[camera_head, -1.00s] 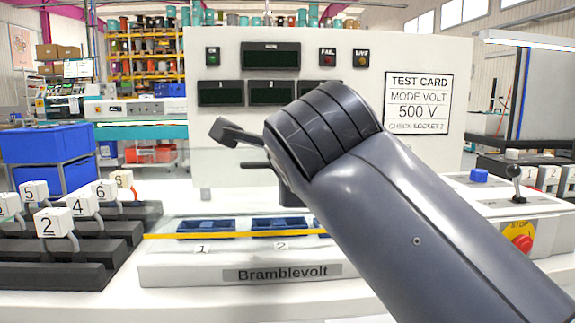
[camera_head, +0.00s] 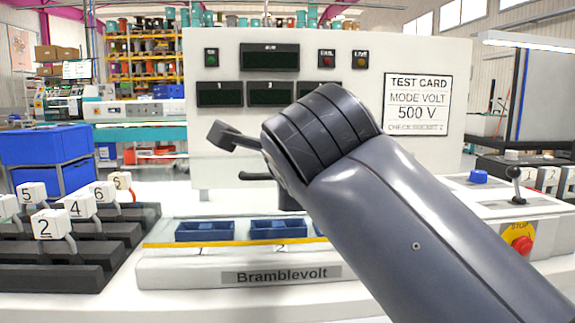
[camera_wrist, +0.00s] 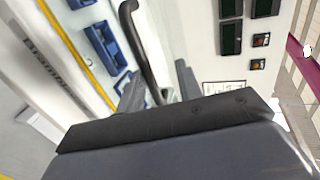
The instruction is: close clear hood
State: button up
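The clear hood is hard to make out; a yellow strip (camera_head: 240,243) that looks like its front edge runs low across the fixture, in front of the blue trays (camera_head: 205,231). It also shows in the wrist view (camera_wrist: 75,50). A black curved handle (camera_wrist: 138,45) stands out in the wrist view, one end reaching between my fingers. My gripper (camera_wrist: 158,88) has its two grey fingers apart, one on each side of the handle; firm contact cannot be seen. In the head view my arm hides most of the gripper and the fixture's right side.
The white test panel (camera_head: 220,130) stands behind the fixture. Numbered plugs (camera_head: 48,224) on black blocks are at left. A lever (camera_head: 516,185) and red stop button (camera_head: 522,244) are at right. The white bench front (camera_head: 220,305) is clear.

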jog(key=v, duration=1)
jog(key=shift+s+b, duration=0.3)
jog(key=shift+b, duration=0.15)
jog(key=p+x, duration=0.1)
jog(key=x, duration=0.9)
jog(key=shift+w, duration=0.4)
